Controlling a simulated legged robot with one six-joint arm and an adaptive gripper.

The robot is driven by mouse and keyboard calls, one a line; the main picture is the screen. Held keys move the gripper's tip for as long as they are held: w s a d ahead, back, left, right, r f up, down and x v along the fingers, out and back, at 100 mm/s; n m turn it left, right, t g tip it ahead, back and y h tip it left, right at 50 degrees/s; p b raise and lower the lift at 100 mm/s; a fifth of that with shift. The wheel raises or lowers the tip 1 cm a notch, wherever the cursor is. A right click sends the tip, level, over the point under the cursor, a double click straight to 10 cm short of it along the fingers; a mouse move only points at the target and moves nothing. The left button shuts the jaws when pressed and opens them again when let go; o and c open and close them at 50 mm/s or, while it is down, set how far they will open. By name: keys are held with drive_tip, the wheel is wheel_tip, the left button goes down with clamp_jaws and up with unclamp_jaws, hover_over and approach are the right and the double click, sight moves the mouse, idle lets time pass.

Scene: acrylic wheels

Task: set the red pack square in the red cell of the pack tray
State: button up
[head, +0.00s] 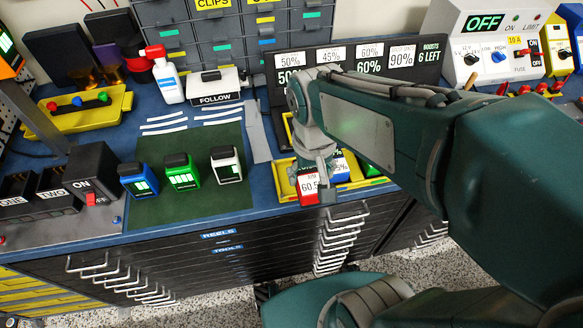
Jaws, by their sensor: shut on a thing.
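The red pack (308,187) has a white label with partly readable "60" figures. It is at the front edge of the yellow pack tray (359,178), near the bench edge. My gripper (322,182) is shut on the red pack from above and behind, its dark fingers close against the pack's right side. A blue pack (342,164) with a white percent label sits in the tray just right of my gripper. The tray's cells are mostly hidden by my gripper and arm, so I cannot tell the red cell or whether the pack rests in it.
A green mat (195,205) with blue, green and white packs lies left of the tray. A display board (418,70) with percent readings stands behind my arm. A white "FOLLOW" box (213,87) and a white bottle (168,83) stand at the back. Drawers fall away below the bench edge.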

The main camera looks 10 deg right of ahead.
drive_tip(key=w+f, duration=0.2)
drive_tip(key=w, duration=0.1)
drive_tip(key=w+a+f, duration=0.1)
drive_tip(key=w+f, duration=0.4)
drive_tip(key=w, duration=0.1)
drive_tip(key=shift+w+a+f, duration=0.25)
drive_tip(key=shift+w+f, duration=0.05)
drive_tip(key=shift+f, duration=0.05)
drive_tip(key=shift+w+f, duration=0.2)
drive_tip(key=shift+f, duration=1.6)
drive_tip(key=shift+f, duration=0.1)
drive_tip(key=o, duration=1.1)
drive_tip(key=shift+o, duration=0.2)
